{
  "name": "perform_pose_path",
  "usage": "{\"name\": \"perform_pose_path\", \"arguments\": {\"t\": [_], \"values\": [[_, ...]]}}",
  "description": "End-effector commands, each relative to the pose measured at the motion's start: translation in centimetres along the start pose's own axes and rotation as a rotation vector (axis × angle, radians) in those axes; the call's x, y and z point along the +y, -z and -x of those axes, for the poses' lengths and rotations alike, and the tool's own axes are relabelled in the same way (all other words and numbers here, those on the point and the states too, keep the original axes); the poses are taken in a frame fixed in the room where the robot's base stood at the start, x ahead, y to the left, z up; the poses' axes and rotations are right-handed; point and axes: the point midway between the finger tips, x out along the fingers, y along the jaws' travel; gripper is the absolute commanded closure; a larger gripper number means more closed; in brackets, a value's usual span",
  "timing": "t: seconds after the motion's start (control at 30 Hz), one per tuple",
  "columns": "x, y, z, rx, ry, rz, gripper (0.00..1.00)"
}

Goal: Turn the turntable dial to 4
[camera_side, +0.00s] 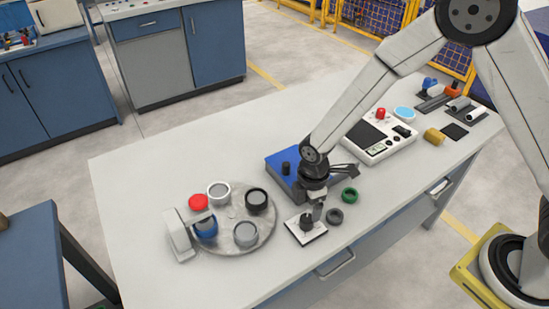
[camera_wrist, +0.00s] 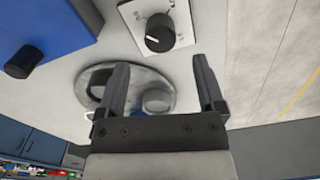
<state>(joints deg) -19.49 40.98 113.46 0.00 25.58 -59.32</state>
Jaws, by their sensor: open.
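The dial, a black knob (camera_side: 306,222) on a white square plate (camera_side: 305,236), sits on the table to the right of the round grey turntable (camera_side: 232,230). In the wrist view the knob (camera_wrist: 160,32) has a light mark on its top, and the plate (camera_wrist: 182,22) has small printing that I cannot read. My gripper (camera_side: 315,212) points down close over the plate, beside the knob. In the wrist view its two fingers (camera_wrist: 160,64) are apart with nothing between them, and the knob is beyond their tips. I cannot tell whether a finger touches the knob.
Several round pieces and a grey-white stand (camera_side: 178,238) are at the turntable. A blue box (camera_side: 279,160) with a black knob is behind my gripper. The table's front left is clear.

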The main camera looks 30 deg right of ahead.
Motion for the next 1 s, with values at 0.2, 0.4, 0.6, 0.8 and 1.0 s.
{"name": "perform_pose_path", "arguments": {"t": [0.2,0.4,0.6,0.8,1.0], "values": [[-0.1,0.0,-2.3,-0.001,0.002,-0.001,0.13],[-0.1,0.0,-4.4,-0.001,0.001,-0.001,0.13],[0.0,0.0,-5.9,0.000,0.000,-0.001,0.13],[0.0,0.0,-6.5,0.000,0.000,-0.001,0.13],[0.0,0.0,-6.5,0.000,0.000,-0.001,0.13]]}}
